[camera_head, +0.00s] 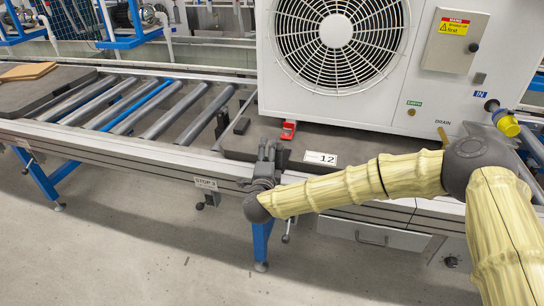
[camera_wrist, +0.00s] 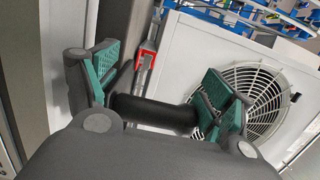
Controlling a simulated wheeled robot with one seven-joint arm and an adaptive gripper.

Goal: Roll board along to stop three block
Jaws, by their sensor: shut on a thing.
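The board (camera_head: 235,145) is a dark grey slab on the roller line, carrying the large white fan unit (camera_head: 330,45) and a white label reading 12 (camera_head: 321,158). My gripper (camera_head: 266,160) is at the board's front edge, left of that label. In the wrist view its teal pads are shut on a dark round handle (camera_wrist: 152,112), which spans the gap between them. How the handle joins the board is hidden. A STOP 3 label (camera_head: 206,183) is on the front rail, left of my gripper. A small dark block (camera_head: 241,125) lies near the board's left end.
Bare rollers (camera_head: 160,105), one blue, lie left of the board. Another dark board (camera_head: 40,90) with a tan piece (camera_head: 27,71) is at the far left. A red part (camera_head: 288,130) sits at the unit's lower left corner. Blue legs (camera_head: 262,243) and small levers hang below the rail.

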